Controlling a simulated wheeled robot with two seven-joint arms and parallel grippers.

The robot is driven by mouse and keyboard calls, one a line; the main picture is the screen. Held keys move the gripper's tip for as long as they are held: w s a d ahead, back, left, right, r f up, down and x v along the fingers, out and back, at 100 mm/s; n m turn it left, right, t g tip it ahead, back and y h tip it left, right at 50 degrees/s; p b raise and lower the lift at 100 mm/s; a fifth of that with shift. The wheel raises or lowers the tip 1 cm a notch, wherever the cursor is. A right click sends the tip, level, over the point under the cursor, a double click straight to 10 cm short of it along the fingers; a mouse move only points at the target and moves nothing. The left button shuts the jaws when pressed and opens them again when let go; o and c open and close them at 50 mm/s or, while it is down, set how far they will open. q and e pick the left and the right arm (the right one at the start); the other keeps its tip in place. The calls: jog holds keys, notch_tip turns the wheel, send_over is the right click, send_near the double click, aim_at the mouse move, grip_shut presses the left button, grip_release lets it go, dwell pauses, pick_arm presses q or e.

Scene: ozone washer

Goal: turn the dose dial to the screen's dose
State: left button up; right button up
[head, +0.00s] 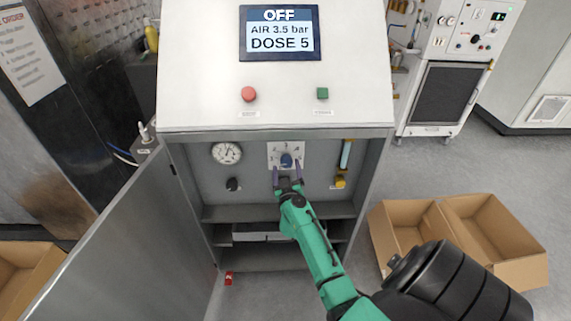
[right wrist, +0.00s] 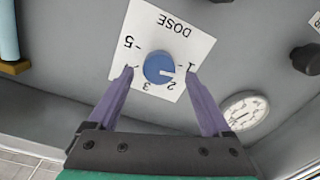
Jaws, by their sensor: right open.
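The screen (head: 280,33) reads OFF, AIR 3.5 bar, DOSE 5. The dose dial (head: 286,160) is a blue knob on a white plate inside the open cabinet; it also shows in the right wrist view (right wrist: 158,68). Its plate (right wrist: 178,22) reads DOSE with numbers around the knob, upside down in that view. The knob's white mark points about between 1 and 2. My right gripper (head: 287,171) is open, its purple fingers on either side of the dial with gaps (right wrist: 159,72). One finger hides the number 4 mark. My left gripper is out of view.
A gauge (head: 226,153) and a black knob (head: 233,184) sit left of the dial. A flow tube with a yellow base (head: 341,182) is on the right. Red (head: 249,94) and green (head: 322,93) buttons are above. The open door (head: 115,235) stands at the left.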

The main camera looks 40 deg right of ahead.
aim_at(286, 164)
jog(key=x, duration=0.3)
jog(key=shift+d+f+b, duration=0.25)
jog(key=shift+b, duration=0.1)
jog(key=shift+w+d, duration=0.1)
jog(key=shift+w, duration=0.05)
jog(key=shift+r, duration=0.2)
grip_shut()
